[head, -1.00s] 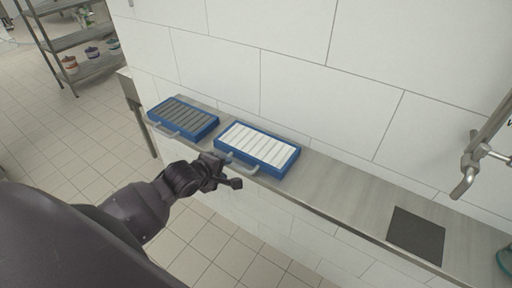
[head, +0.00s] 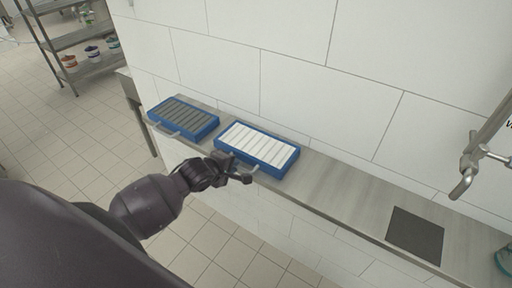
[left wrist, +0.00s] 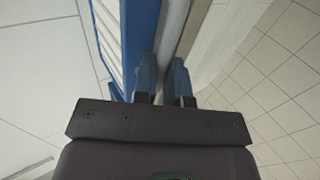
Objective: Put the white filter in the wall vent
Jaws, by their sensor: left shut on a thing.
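The white filter (head: 257,149) has a blue frame and white pleats and lies on the narrow steel shelf. Its grey handle (left wrist: 174,30) faces the shelf's front edge. My left gripper (head: 243,175) is at this handle. In the left wrist view my left gripper (left wrist: 166,85) has its two fingers on either side of the handle, shut on it. The blue frame (left wrist: 140,30) stands just left of the fingers there. The wall vent is not in view. My right gripper is not in view.
A second blue-framed filter with grey pleats (head: 183,118) lies left of the white one. The steel shelf (head: 335,195) is bare to the right up to a dark square plate (head: 415,234). A metal tap (head: 465,180) juts in at the right. The tiled wall (head: 300,60) rises behind.

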